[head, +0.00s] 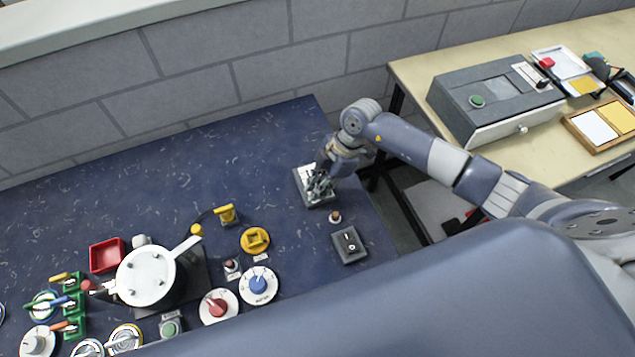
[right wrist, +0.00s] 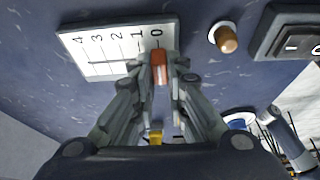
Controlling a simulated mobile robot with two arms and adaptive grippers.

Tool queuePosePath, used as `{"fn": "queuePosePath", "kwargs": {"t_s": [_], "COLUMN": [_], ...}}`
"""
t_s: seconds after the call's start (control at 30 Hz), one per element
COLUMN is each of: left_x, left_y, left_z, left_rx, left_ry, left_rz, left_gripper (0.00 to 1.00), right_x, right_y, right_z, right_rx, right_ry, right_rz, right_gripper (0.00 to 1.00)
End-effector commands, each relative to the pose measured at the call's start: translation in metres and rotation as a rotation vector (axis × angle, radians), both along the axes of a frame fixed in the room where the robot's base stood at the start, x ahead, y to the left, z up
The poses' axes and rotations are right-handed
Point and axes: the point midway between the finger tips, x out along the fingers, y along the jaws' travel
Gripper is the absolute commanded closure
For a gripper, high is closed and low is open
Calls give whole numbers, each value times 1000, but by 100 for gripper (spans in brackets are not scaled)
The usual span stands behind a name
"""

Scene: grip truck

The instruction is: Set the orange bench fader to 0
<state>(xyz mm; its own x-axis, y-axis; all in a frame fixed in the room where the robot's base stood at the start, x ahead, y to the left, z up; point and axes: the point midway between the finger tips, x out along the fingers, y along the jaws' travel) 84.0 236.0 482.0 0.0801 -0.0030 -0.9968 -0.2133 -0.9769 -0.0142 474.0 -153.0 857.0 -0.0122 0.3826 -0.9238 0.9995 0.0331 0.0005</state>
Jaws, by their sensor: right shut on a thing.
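The fader is a white plate (right wrist: 100,62) with a slot and a scale from 4 to 0, seen in the right wrist view. Its orange knob (right wrist: 160,68) is at the 0 end of the scale, just below the printed 0. My right gripper (right wrist: 162,75) is shut on the orange knob, with a finger on either side. In the head view the fader plate (head: 303,174) lies near the bench's right side, and my right gripper (head: 320,183) covers much of it and hides the knob. My left gripper is not in view.
A toggle with an orange-brown tip (head: 335,216) and a black rocker switch (head: 349,244) stand close by on the blue bench (head: 180,110). The bench behind the fader is clear.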

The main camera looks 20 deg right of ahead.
Motion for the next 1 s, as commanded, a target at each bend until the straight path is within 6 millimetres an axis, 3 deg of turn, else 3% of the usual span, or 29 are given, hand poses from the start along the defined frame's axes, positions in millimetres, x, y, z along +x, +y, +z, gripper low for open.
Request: {"fn": "queuePosePath", "kwargs": {"t_s": [0.03, 0.07, 0.13, 0.57, 1.0], "left_x": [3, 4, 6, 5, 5], "left_y": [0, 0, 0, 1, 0], "left_z": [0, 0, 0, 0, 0], "left_rx": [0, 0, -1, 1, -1], "left_ry": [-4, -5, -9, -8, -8], "left_rz": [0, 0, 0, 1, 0], "left_gripper": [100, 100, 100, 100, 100], "right_x": [-5, -5, -5, -1, -1], "right_y": [1, 1, 1, -4, -37], "right_z": [-2, -2, -3, 6, 85], "right_rx": [0, 0, -1, -2, -3], "right_ry": [12, 12, 12, 4, 4], "right_rz": [4, 4, 4, 2, 2], "right_gripper": [100, 80, 67, 67, 67]}}
